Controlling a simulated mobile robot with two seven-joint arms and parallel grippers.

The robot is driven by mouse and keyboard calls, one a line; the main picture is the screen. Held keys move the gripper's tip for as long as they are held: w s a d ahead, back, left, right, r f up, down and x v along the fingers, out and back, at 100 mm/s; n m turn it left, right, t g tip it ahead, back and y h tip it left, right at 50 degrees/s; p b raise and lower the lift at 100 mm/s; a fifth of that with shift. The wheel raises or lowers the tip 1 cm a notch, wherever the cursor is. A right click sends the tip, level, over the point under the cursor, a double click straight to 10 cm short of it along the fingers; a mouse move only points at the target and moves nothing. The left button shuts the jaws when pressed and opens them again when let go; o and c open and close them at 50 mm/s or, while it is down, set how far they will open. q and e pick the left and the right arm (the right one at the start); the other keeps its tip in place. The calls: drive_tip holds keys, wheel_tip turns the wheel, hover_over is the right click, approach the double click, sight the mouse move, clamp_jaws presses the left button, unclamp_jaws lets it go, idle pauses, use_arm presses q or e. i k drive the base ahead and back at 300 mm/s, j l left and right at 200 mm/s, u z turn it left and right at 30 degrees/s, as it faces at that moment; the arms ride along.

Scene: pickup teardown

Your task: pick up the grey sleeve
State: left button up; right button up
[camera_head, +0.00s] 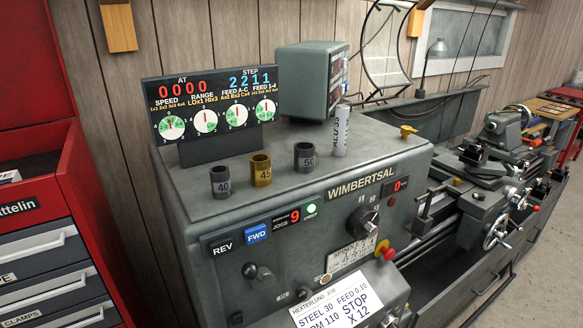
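Several sleeves stand upright in a row on the grey lathe headstock top (210,168). A dark grey sleeve marked 40 (221,182) is at the left end. A brass-coloured sleeve marked 45 (261,170) is next to it. A dark grey sleeve marked 50 (304,158) follows. A taller, light grey cylinder with lettering on its side (341,131) stands at the right end. They stand apart from each other. Neither of my grippers is in view.
A display panel with dials (213,110) stands behind the sleeves, and a grey box (308,80) behind it to the right. A small yellow part (408,131) is at the right edge of the top. A red tool cabinet (85,210) is on the left.

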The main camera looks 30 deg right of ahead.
sight(304, 152)
drive_tip(key=l, duration=1.4)
